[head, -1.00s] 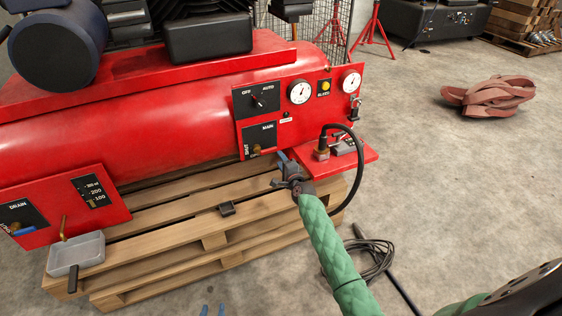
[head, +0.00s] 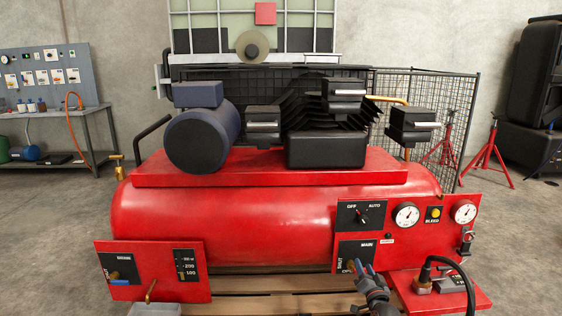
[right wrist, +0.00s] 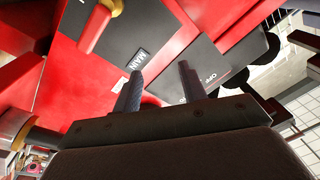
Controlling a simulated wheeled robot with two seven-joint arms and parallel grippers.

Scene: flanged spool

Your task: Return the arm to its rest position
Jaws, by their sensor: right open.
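My right gripper (head: 364,276) is at the bottom of the head view, in front of the lower part of the black MAIN panel (head: 358,250) on the red compressor (head: 230,225). Its two blue-grey fingers are apart with nothing seen between them. In the right wrist view the open fingers (right wrist: 160,88) point toward the MAIN panel (right wrist: 112,62); whether they touch anything I cannot tell. My right arm is mostly below the head view's edge. My left gripper is not in view.
The OFF/AUTO switch panel (head: 362,214) and gauges (head: 406,214) are close above and right of the gripper. A black hose (head: 452,262) loops over a red shelf (head: 430,296) at right. The wooden pallet (head: 270,284) is below. Concrete floor is open at far right.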

